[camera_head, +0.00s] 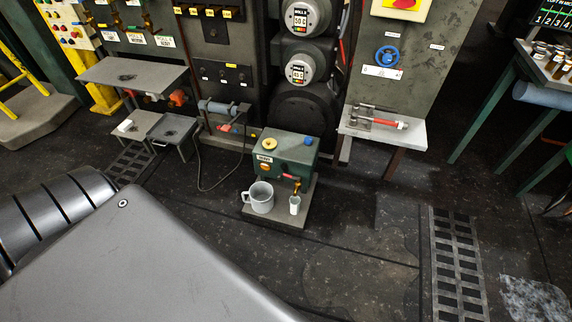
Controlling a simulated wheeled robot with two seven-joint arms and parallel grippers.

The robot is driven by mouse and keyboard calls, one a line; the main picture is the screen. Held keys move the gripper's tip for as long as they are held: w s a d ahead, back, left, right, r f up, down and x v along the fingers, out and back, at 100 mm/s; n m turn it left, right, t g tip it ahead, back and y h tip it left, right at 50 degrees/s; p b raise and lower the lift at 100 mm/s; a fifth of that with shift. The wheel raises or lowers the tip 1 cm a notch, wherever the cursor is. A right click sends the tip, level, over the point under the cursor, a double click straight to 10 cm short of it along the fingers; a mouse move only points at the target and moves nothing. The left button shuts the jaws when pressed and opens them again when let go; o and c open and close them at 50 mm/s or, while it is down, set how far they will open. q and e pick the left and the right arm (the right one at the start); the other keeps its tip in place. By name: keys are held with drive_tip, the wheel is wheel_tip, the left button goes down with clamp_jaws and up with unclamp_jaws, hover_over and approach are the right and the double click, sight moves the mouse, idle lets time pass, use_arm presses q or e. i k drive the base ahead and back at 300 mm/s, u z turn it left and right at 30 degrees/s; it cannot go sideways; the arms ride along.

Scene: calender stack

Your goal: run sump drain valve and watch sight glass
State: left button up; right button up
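A green box (284,152) stands on a low grey base on the floor at the middle of the head view. It has a yellow round cap (268,144) and a small white label on top or front. A brass spout (297,187) and a small red handle (288,176) are on its front; whether the valve is open or closed cannot be told. A small whitish cylinder (295,206) stands below the spout, and a grey mug (262,198) stands to its left. I cannot pick out a sight glass for certain. Neither gripper is in view.
A blue handwheel (387,56) is on the grey panel behind, above a shelf (411,137) bearing a red-handled tool (388,123). Low grey tables (134,73) stand at left, and a bench with jars at right. Floor grates (456,270) lie right; open floor is in front.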

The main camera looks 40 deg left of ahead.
sight(298, 179)
drive_tip(key=u, duration=0.7)
drive_tip(key=i, duration=0.45)
drive_tip(key=u, duration=0.4)
